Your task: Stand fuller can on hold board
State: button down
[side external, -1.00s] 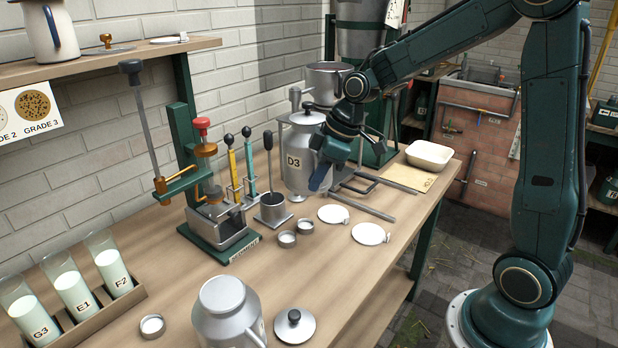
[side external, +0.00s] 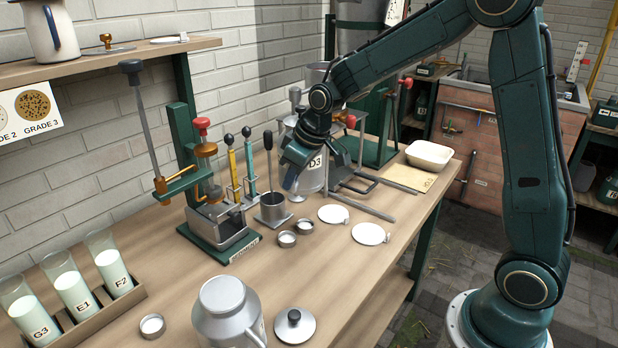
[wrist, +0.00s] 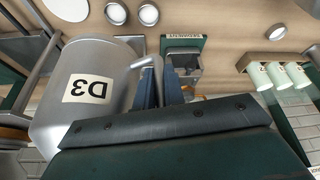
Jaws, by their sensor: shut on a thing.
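A grey metal can labelled D3 (side external: 316,178) is at the back of the bench, partly hidden behind my gripper (side external: 289,181). In the wrist view the D3 can (wrist: 118,75) fills the left side, and its side handle reaches my jaws (wrist: 160,86). My gripper is shut, apparently on that handle; the exact contact is hidden. I cannot tell whether the can's base touches the bench. A second grey can (side external: 226,312) stands at the front, its label turned away. A tan board (side external: 405,178) lies at the right rear; its lettering is unreadable, so I cannot confirm it is the hold board.
A white tub (side external: 429,155) sits by the tan board. Grey rails (side external: 362,206) and white discs (side external: 370,234) lie right of the D3 can. A green press stand (side external: 222,236) is to the left. A loose lid (side external: 294,325) is beside the front can. The front-right bench is clear.

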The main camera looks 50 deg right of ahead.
aim_at(321, 167)
jog(key=d+m, duration=0.1)
jog(key=d, duration=0.2)
jog(key=s+d, duration=0.1)
jog(key=d, duration=0.2)
jog(key=d+m+h, duration=0.1)
jog(key=d, duration=0.2)
jog(key=shift+s+r+m, duration=0.1)
jog(key=shift+s+m, duration=0.2)
jog(key=shift+s, duration=0.1)
jog(key=s+d+r+m+g+h, duration=0.1)
jog(key=s+d+r+m, duration=0.15)
jog(key=d, duration=0.85)
jog(key=s+d+r+m+h, duration=0.1)
jog(key=d+m, duration=0.3)
jog(key=d, duration=0.7)
jog(key=s+d+r+m+g+h, duration=0.15)
jog(key=d+m, duration=0.25)
jog(key=d, duration=0.7)
notch_tip(321, 167, down, 8)
jog(key=s+n+t+y, duration=0.1)
jog(key=n+t+y, duration=0.1)
jog(key=n, duration=0.6)
jog(key=shift+d, duration=0.35)
jog(key=shift+s+f+t, duration=0.1)
jog(key=shift+f+t, duration=0.1)
jog(key=shift+t, duration=0.05)
jog(key=shift+f, duration=4.95)
